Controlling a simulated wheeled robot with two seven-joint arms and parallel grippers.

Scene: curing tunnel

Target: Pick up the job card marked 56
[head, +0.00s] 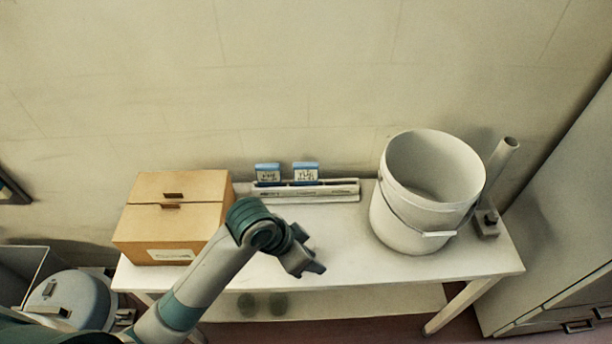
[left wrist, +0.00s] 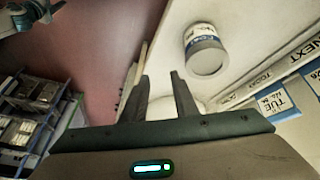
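Two small cards with blue tops stand in the long pale rack (head: 335,191): a left card (head: 267,172) and a right card (head: 305,171). Their print is too small to read in the head view. In the left wrist view, one card (left wrist: 275,102) reads "TUE" with a number I cannot make out; another card (left wrist: 270,135) is beside it. I cannot tell which is marked 56. My left gripper (head: 312,266) is above the table, in front of the rack and apart from it. Its two fingers (left wrist: 160,97) are spread with nothing between them. My right gripper is not clearly visible.
A cardboard box (head: 150,222) stands left of the rack on the white table (head: 350,250). A large white bucket (head: 395,225) and a post on a base (head: 487,223) stand right. A tin with a blue label (left wrist: 207,57) shows in the left wrist view. A cabinet (head: 560,210) borders the right.

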